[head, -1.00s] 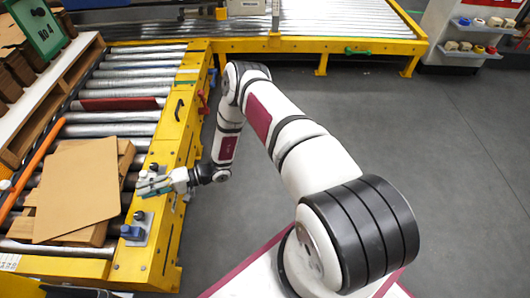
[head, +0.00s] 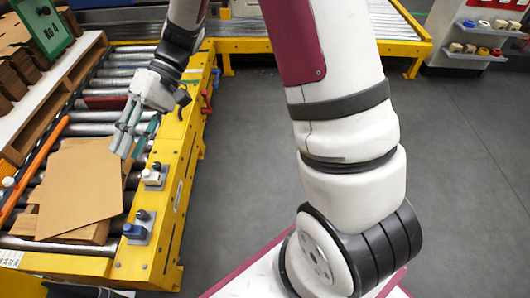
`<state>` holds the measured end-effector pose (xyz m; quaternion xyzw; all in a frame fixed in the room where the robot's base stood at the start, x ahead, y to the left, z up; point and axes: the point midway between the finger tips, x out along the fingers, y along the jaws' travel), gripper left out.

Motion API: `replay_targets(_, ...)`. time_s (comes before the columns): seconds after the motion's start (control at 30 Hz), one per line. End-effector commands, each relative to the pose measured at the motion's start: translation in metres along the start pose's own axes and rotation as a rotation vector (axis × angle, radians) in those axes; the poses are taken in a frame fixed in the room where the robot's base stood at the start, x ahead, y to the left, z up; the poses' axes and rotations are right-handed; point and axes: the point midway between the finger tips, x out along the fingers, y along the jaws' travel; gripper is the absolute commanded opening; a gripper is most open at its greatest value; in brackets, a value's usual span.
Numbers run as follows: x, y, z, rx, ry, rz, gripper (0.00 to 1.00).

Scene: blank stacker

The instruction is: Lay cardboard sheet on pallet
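The tan cardboard sheet (head: 80,190) lies flat but turned at an angle on the wooden pallet (head: 88,233) on the roller conveyor at left. The sheet covers most of the pallet. Pallet boards show along its near edge and right side. My gripper (head: 131,153) is just beyond the sheet's upper right corner in the picture, fingers pointing down. The fingers look apart, with teal pads and nothing seen between them. It appears to be above the rollers; its exact height is hard to tell.
The grey floor (head: 460,180) to the right is clear.

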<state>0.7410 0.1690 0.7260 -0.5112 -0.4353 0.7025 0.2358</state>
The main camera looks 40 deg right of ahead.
Motion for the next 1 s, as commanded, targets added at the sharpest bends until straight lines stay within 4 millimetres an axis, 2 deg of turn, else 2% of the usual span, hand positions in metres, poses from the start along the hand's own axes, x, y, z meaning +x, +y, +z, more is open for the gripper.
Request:
replay_targets(0.03, -0.006, -0.011, 0.014, 0.001, -0.01, 0.048, 0.26)
replay_targets(0.2, -0.023, -0.034, 0.062, 0.034, -0.04, 0.205, 0.26)
replay_targets(0.5, -0.047, -0.056, 0.151, 0.113, -0.02, 0.483, 0.26)
replay_targets(0.77, -0.063, -0.058, 0.226, 0.191, 0.071, 0.711, 0.26)
replay_targets(1.0, -0.074, -0.045, 0.286, 0.266, 0.203, 0.89, 0.26)
